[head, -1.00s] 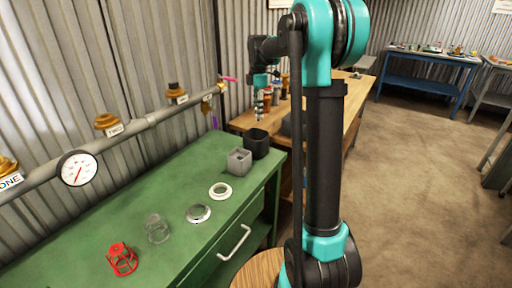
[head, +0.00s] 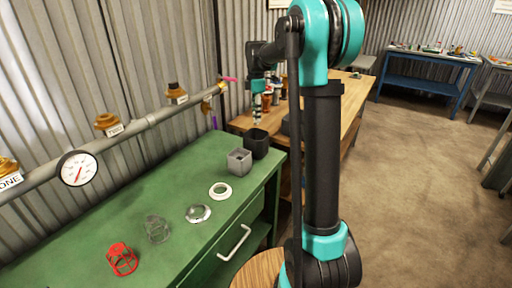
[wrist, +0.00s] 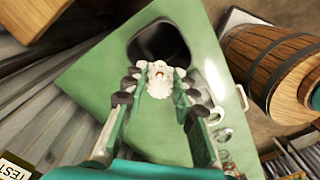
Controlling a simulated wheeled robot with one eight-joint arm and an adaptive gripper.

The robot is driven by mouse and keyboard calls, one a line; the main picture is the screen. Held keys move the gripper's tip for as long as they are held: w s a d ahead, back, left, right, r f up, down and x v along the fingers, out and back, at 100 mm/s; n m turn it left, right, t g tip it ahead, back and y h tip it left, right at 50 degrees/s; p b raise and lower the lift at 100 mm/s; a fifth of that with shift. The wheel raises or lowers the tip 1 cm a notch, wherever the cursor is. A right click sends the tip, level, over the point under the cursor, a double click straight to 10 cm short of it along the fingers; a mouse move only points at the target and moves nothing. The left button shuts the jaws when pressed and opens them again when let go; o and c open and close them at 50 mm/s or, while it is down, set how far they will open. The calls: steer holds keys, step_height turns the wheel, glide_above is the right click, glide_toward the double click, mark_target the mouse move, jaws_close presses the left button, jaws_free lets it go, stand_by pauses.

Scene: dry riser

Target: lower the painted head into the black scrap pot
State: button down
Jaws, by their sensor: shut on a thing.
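My gripper (head: 258,112) is above the black scrap pot (head: 257,144), which stands at the far right corner of the green bench. In the wrist view my gripper (wrist: 160,84) is shut on the painted head (wrist: 158,76), a small whitish piece with a little red on it. The dark mouth of the black pot (wrist: 172,38) shows beyond the head there. The head is apart from the pot in the head view, where it is too small to make out clearly.
A grey square pot (head: 239,161) stands beside the black pot. A white ring (head: 220,191), a metal ring (head: 198,213), a wire cage (head: 157,229) and a red cage (head: 122,259) lie on the green bench (head: 90,230). A pipe with a gauge (head: 77,168) runs behind.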

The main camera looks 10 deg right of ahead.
mark_target(256, 133)
steer(key=shift+f, duration=0.1)
steer(key=shift+f, duration=4.6)
steer(key=shift+f, duration=2.5)
steer(key=c, duration=1.1)
jaws_free()
steer(key=shift+c, duration=0.2)
steer(key=shift+r, duration=0.1)
